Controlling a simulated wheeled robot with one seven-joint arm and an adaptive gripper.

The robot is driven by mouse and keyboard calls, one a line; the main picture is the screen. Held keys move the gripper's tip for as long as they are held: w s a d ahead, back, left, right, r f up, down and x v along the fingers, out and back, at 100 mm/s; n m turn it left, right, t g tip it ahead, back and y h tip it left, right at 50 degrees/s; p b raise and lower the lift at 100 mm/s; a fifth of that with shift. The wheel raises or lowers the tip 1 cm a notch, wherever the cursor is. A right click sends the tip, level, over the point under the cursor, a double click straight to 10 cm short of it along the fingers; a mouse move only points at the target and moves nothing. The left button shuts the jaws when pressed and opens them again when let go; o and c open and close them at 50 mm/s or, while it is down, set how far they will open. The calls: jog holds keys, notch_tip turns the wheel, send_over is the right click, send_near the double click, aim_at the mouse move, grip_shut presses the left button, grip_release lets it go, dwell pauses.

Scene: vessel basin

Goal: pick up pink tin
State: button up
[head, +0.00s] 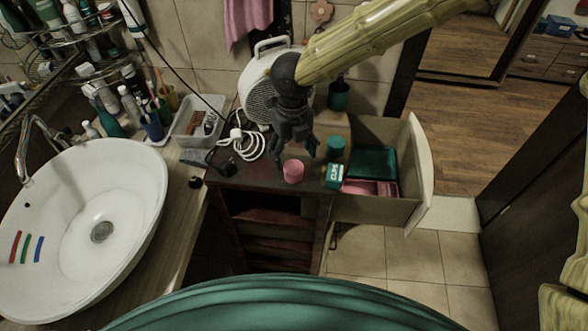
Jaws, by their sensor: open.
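The pink tin (293,171) is a small round container standing on top of the dark wooden cabinet (262,181), close to its front edge. My gripper (294,150) is dark grey and points down above and just behind the tin. Its jaws are open and nothing shows between them. The fingers overlap the area right behind the tin, so I cannot tell the exact gap between them.
A green tin (336,147) and a small green box (334,175) stand right of the pink tin. A white fan heater (258,100) and coiled white cable (245,145) are behind left. An open drawer (418,175) juts out right. A white basin (90,215) is left.

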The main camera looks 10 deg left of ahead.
aim_at(294, 166)
jog(key=f+p, duration=0.1)
jog(key=f, duration=0.1)
jog(key=f+p, duration=0.1)
jog(key=f, duration=0.1)
jog(key=shift+s+d+f, duration=0.1)
jog(key=shift+s+d, duration=0.05)
jog(key=shift+s, duration=0.25)
jog(key=shift+f, duration=0.6)
jog(key=shift+c, duration=0.4)
jog(key=c, duration=1)
